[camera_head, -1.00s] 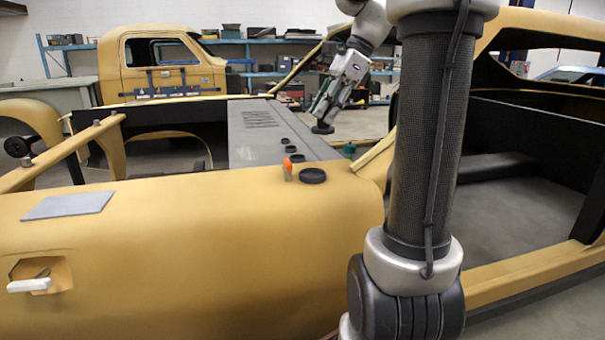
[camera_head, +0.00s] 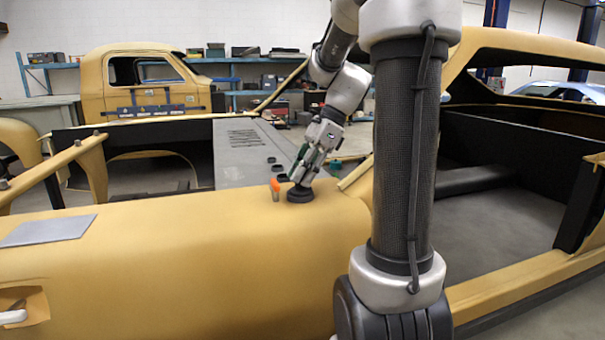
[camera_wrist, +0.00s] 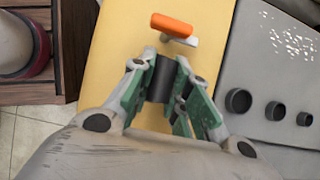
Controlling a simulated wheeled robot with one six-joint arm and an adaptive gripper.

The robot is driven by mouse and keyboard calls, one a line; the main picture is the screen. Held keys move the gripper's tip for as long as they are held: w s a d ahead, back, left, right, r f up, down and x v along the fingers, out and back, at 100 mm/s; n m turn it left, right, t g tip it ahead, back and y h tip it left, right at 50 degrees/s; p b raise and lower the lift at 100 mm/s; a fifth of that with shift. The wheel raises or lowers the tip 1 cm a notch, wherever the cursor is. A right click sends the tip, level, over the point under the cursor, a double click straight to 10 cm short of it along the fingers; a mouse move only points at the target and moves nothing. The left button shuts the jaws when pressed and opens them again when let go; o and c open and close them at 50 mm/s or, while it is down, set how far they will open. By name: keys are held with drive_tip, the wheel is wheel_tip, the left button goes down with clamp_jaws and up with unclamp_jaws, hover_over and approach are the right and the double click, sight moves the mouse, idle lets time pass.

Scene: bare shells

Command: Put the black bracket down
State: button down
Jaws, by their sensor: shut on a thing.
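My gripper (camera_head: 304,180) is low over the yellow body panel, at its far edge, with its fingers pointing down. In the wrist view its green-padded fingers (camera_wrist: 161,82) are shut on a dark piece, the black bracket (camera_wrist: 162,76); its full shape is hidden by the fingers. I cannot tell whether the bracket touches the disc or the panel.
An orange-topped piece (camera_head: 275,186) stands just left of the gripper; it also shows in the wrist view (camera_wrist: 172,25). Several black cups sit on the grey plate (camera_head: 238,165) behind. A flat grey sheet (camera_head: 46,231) lies at left. The yellow panel (camera_head: 180,260) between is clear.

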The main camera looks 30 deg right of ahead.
drive_tip(key=c, duration=1.4)
unclamp_jaws()
drive_tip(key=shift+f, duration=0.1)
drive_tip(key=shift+o, duration=0.2)
drive_tip(key=v, duration=1.1)
drive_tip(key=s+a+f+n+t+h, duration=0.1)
drive_tip(key=s+a+f+n+h, duration=0.2)
drive_tip(key=s+n, duration=0.4)
drive_tip(key=s+a+f+n+t+h, duration=0.1)
drive_tip(key=s+a+f+n, duration=0.5)
drive_tip(key=n, duration=0.8)
drive_tip(key=shift+s+f+t+h, duration=0.3)
drive_tip(key=shift+s+f+h, duration=0.1)
drive_tip(key=shift+s+h, duration=0.5)
